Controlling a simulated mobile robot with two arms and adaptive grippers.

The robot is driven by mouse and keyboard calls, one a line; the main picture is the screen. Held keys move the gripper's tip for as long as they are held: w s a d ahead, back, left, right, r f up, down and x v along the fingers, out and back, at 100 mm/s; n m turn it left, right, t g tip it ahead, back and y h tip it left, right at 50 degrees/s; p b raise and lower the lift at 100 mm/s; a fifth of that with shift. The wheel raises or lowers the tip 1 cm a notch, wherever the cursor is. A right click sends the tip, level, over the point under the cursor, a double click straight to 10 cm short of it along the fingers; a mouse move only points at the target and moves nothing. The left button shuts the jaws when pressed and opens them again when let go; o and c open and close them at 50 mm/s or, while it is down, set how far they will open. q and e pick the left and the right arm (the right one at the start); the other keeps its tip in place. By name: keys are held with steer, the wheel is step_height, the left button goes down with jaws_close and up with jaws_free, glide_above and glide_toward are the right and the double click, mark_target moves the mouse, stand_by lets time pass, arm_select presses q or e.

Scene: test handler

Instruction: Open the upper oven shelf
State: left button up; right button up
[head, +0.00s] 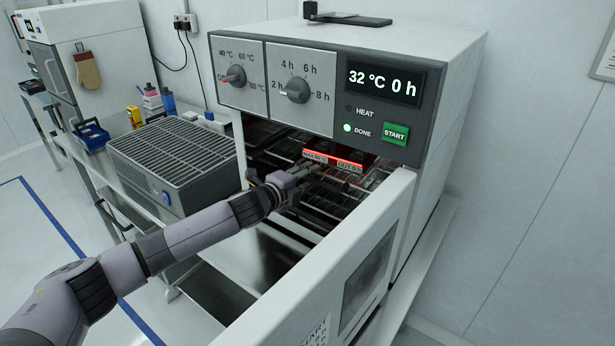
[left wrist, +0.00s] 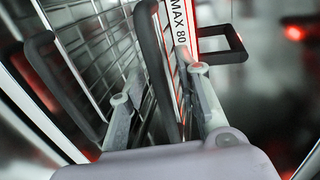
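The oven (head: 460,90) stands with its door (head: 385,240) swung open. Inside is the upper shelf (head: 345,180), a wire rack under a red-and-white label strip (head: 333,161). The label, reading "MAX 80", also shows in the left wrist view (left wrist: 183,25). My left gripper (head: 290,180) reaches into the oven opening at the shelf front. In the left wrist view its two fingers (left wrist: 162,85) stand apart, with a dark handle bar (left wrist: 150,40) between them. I see a gap beside the bar; firm contact is not visible. My right gripper is not in view.
The open door stands close to the right of my left arm. A grey grated unit (head: 175,150) sits on the bench to the left. More dark handle loops show at the left (left wrist: 45,75) and right (left wrist: 228,48) in the wrist view.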

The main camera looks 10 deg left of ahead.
arm_select(q)
steer(key=shift+c, duration=0.2)
jaws_close()
stand_by(0.7)
